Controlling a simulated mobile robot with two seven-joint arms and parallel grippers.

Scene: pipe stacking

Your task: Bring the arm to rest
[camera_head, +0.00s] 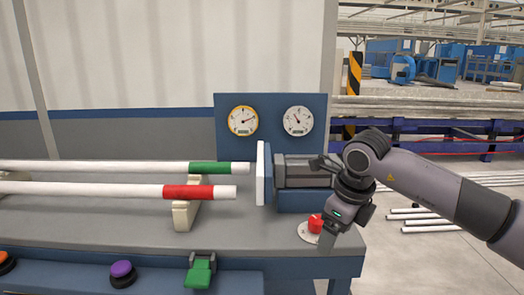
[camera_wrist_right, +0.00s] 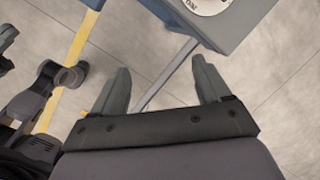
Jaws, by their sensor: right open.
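My right arm comes in from the right in the head view, bent at a dark joint (camera_head: 366,152) beside the grey clamp block. My right gripper (camera_head: 327,258) hangs down at the right end of the bench, in front of the red button (camera_head: 315,224). In the right wrist view the gripper (camera_wrist_right: 160,84) has its two fingers spread with nothing between them. Bare floor and a bench leg show beyond the fingers.
Two white pipes, one with a green band (camera_head: 209,168) and one with a red band (camera_head: 188,192), lie on a support (camera_head: 187,215). A panel with two gauges (camera_head: 270,122) stands behind. The bench's front edge holds a green switch (camera_head: 200,270) and a purple button (camera_head: 122,272).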

